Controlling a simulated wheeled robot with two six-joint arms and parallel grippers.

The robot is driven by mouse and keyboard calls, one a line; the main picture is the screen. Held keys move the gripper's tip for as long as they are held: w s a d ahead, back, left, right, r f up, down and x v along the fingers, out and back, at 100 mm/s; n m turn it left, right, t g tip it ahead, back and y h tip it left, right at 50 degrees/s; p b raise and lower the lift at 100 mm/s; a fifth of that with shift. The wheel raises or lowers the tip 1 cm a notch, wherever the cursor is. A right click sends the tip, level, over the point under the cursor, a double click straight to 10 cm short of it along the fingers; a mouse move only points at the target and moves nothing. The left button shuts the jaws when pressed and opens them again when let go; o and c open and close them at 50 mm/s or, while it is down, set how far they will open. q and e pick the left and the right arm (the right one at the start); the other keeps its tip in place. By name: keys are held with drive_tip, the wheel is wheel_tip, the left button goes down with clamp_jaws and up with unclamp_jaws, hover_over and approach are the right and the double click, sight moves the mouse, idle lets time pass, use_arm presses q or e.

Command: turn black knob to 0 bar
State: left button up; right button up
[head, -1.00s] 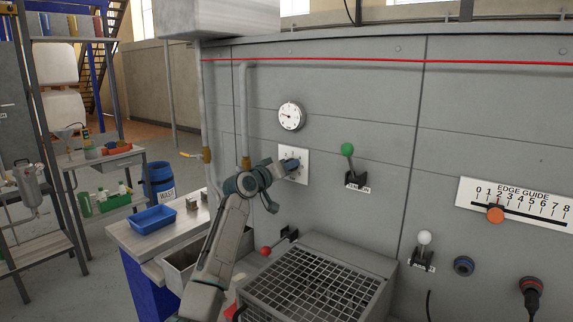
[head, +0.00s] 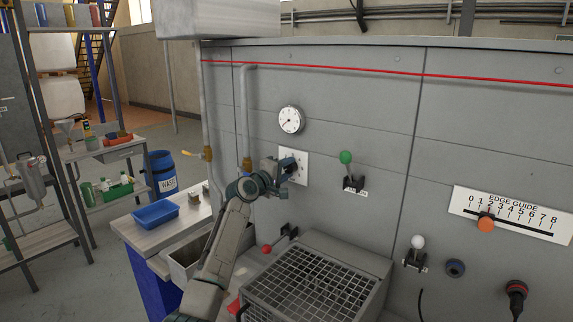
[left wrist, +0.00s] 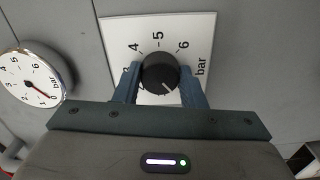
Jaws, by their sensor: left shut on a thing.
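The black knob (left wrist: 159,72) sits on a white square plate (left wrist: 205,30) marked with numbers, 4, 5 and 6 among them, and "bar". A small pale mark shows on the lower right of its face. My left gripper (left wrist: 160,84) is shut on the knob, one finger on each side. My right gripper is not in view.
A green-knobbed lever (head: 346,158) is right of the plate, a red-knobbed lever (head: 267,249) below it. A metal grating (head: 310,285) juts out underneath. A pipe (head: 246,110) runs down the wall on the left. A blue tray (head: 156,214) lies on the bench.

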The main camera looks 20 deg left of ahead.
use_arm(q)
drive_tip(key=shift+n+p, duration=0.4)
drive_tip(key=shift+n, duration=0.3)
drive_tip(key=shift+f, duration=0.1)
drive_tip(key=o, duration=1)
drive_tip(key=shift+s, duration=0.1)
